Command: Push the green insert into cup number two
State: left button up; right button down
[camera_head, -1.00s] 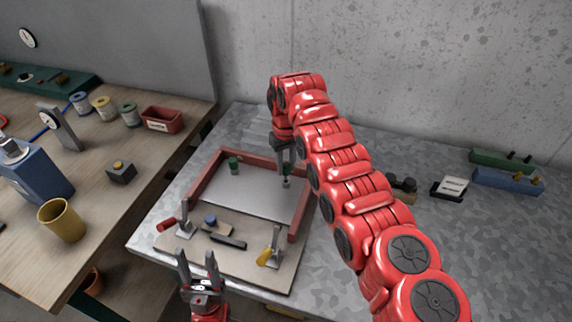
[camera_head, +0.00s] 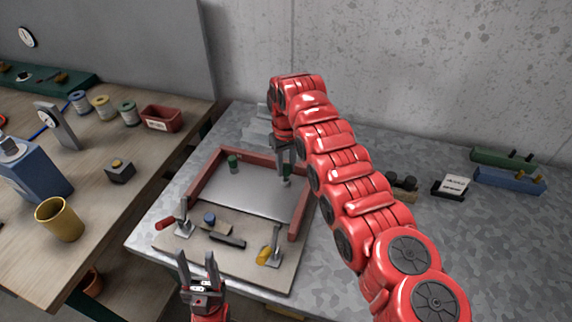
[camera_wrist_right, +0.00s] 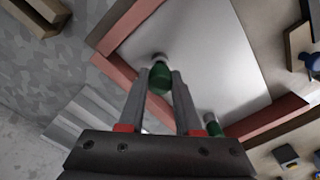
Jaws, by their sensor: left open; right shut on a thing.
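My right gripper (camera_head: 286,175) is over the right part of the pale plate (camera_head: 250,195) inside the red frame. In the right wrist view its fingers (camera_wrist_right: 160,85) are shut on a green insert (camera_wrist_right: 160,79), with a small grey piece at its far end. I cannot tell whether that insert sits in a cup, and no cup number is readable. A second green piece (camera_head: 233,161) stands at the plate's back left, and it also shows beside the fingers in the right wrist view (camera_wrist_right: 214,126). My left gripper (camera_head: 198,269) is open and empty in front of the board.
The red frame (camera_head: 208,170) edges the plate. A red-handled clamp (camera_head: 183,222) and a yellow-handled clamp (camera_head: 270,250) stand at its front, with a blue knob (camera_head: 209,217) between. A yellow cup (camera_head: 60,220) and a red bin (camera_head: 161,118) are on the left bench.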

aim_at(285, 165)
jog(key=shift+f+b, duration=0.5)
jog(key=shift+f, duration=0.6)
jog(key=c, duration=0.5)
grip_release()
jog(key=shift+r, duration=0.35)
notch_tip(285, 165, up, 6)
jog(key=shift+a+b, duration=0.1)
jog(key=shift+b, duration=0.5)
jog(key=shift+r+p, duration=4.85)
jog(key=shift+r, duration=0.5)
